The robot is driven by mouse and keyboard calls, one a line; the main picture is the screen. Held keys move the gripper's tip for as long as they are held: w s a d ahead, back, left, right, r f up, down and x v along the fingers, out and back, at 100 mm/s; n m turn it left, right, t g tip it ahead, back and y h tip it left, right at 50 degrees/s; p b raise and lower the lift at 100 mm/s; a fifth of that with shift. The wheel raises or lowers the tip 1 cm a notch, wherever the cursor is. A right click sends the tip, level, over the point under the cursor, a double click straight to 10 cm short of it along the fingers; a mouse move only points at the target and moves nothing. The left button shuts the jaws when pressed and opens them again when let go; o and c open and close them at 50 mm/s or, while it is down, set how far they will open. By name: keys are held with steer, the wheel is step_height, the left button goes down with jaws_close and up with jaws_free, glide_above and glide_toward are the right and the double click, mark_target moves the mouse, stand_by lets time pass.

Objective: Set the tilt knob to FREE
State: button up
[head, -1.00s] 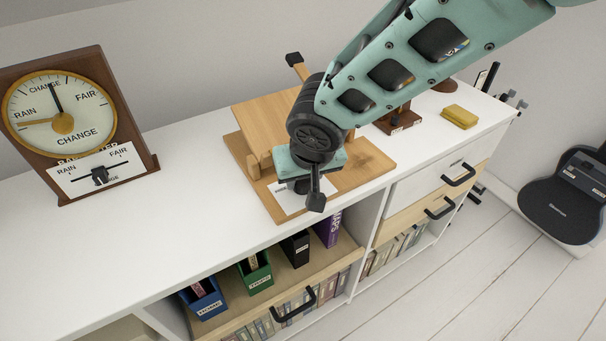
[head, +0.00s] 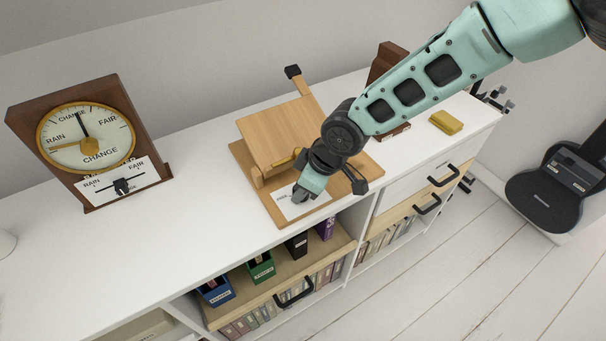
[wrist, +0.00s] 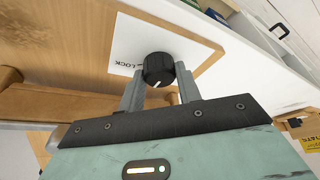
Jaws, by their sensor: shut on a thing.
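My gripper (wrist: 160,88) is shut on the knob, one finger on each side. In the head view my gripper (head: 303,192) reaches down onto the card (head: 289,207) and hides the knob. The card is on the wooden base (head: 265,192) of a stand with a tilted wooden board (head: 277,135).
The stand is on a white cabinet top (head: 210,195). A wooden weather dial (head: 90,145) stands at left, and a yellow block (head: 446,122) lies at right. Open shelves below hold file boxes (head: 262,267). The cabinet top between dial and stand is clear.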

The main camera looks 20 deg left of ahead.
steer(key=shift+w+n+g+p, duration=0.1)
steer(key=shift+n+g+p, duration=0.6)
steer(key=shift+n+p, duration=0.8)
steer(key=shift+n+b, duration=0.35)
steer(key=shift+n, duration=0.05)
steer(key=o, duration=1)
steer(key=b+v, duration=0.1)
steer(key=v, duration=1.6)
steer(key=shift+a+r+b, duration=0.15)
steer(key=shift+r+b, duration=0.1)
steer(key=shift+b, duration=0.15)
steer(key=shift+w, duration=0.1)
